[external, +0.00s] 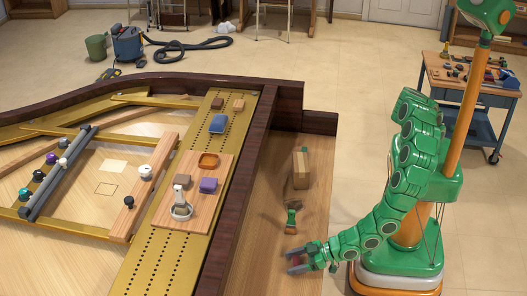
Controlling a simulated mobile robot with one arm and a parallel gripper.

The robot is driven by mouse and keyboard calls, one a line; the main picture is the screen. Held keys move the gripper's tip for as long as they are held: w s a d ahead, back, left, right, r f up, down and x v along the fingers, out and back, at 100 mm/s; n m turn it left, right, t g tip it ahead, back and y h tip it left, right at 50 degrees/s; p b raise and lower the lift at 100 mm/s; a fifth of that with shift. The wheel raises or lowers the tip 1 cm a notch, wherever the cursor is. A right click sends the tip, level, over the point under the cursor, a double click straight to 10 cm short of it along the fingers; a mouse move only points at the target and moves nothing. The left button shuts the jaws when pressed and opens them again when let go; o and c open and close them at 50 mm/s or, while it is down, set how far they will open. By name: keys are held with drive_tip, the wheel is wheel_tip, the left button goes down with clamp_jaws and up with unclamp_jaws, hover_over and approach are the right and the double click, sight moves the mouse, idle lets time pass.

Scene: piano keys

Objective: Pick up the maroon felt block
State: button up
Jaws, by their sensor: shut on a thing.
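My gripper (294,259) is at the lower centre of the external view, low over the light wooden keybed (300,220) at the piano's front. It is shut on the maroon felt block (297,261), a small dark red patch between the fingers. The fingers hide part of the block. I cannot tell whether the block touches the wood below.
A brush (292,219) and a wooden block (301,168) lie on the keybed beyond my gripper. The dark piano rim (250,165) rises to the left.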

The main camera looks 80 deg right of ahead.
drive_tip(key=shift+r, duration=0.35)
wheel_tip(320, 180, up, 2)
drive_tip(key=shift+r, duration=0.1)
drive_tip(key=s+d+r, duration=0.9)
drive_tip(key=d, duration=0.1)
drive_tip(key=shift+s+d+r, duration=0.15)
drive_tip(key=shift+s+r, duration=0.1)
drive_tip(key=shift+r, duration=0.15)
